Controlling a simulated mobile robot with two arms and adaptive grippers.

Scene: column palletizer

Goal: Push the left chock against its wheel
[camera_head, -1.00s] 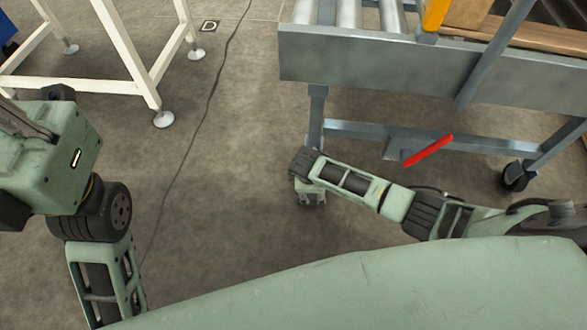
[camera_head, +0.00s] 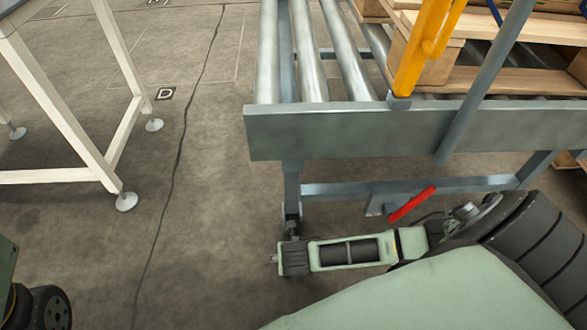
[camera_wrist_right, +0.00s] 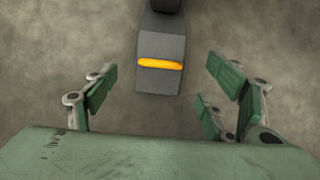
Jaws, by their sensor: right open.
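The left chock (camera_wrist_right: 160,48) is a dark grey wedge with a yellow-orange stripe, lying on the floor in the right wrist view. A dark part, apparently its wheel (camera_wrist_right: 167,5), shows at the top edge, just beyond the chock. Whether they touch, I cannot tell. My right gripper (camera_wrist_right: 161,82) is open, with its green fingers spread to either side of the chock's near end and apart from it. In the head view the wheel (camera_head: 291,212) stands under the cart's left leg, just beyond my right wrist. The chock is hidden there. My left gripper is out of view.
The roller cart (camera_head: 350,132) stands ahead, with a red lever (camera_head: 411,204) low on its frame and a yellow post (camera_head: 424,45) above. Wooden pallets (camera_head: 480,80) rest on it. A white-legged table (camera_head: 60,177) stands at left. The floor between is clear.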

